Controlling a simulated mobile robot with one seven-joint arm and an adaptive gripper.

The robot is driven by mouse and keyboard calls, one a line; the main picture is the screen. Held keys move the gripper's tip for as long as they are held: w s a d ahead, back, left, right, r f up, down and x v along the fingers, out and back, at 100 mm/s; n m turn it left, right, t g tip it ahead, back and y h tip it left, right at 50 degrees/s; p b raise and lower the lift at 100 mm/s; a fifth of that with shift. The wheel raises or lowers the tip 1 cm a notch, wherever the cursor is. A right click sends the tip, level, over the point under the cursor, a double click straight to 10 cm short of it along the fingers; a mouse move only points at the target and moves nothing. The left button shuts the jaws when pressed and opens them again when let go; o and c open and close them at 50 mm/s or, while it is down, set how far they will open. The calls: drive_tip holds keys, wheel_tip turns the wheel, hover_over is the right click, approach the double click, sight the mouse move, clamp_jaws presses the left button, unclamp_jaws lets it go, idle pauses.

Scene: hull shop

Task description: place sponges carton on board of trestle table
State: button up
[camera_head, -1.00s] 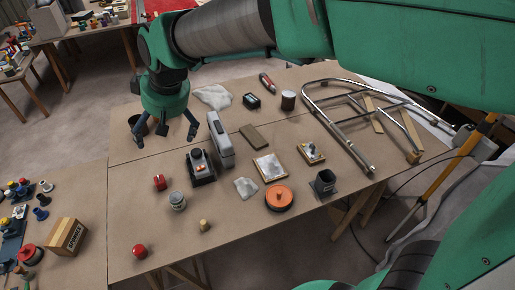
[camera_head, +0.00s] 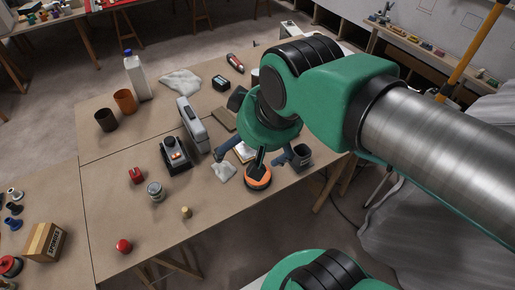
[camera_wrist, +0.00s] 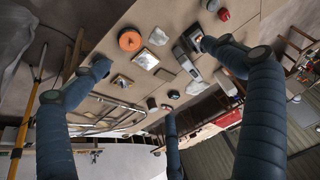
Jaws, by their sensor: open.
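The sponges carton (camera_head: 44,241) is a small brown box with dark lettering on its side, upright on the left-hand table near its right side. The trestle table's board (camera_head: 120,205) is a wide brown top, right of the carton and crowded with items. My gripper (camera_head: 262,158) is open and empty over the right part of this board, above or beside an orange disc (camera_head: 258,177), well away from the carton. In the wrist view its blue-grey fingers (camera_wrist: 160,75) are spread with nothing between them. The carton does not show in the wrist view.
A white bottle (camera_head: 137,75), brown cups (camera_head: 125,101), a grey case (camera_head: 193,125) and a black device (camera_head: 175,155) stand on the board. A red knob (camera_head: 123,246) sits near its front edge. The board's left front part is mostly bare. Several small fittings lie left of the carton.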

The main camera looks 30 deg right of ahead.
drive_tip(key=shift+s+d+f, duration=0.2)
drive_tip(key=shift+s+d, duration=0.1)
drive_tip(key=shift+s, duration=0.2)
drive_tip(key=shift+s+d+f, duration=0.2)
drive_tip(key=shift+s+d, duration=0.05)
drive_tip(key=shift+s, duration=0.25)
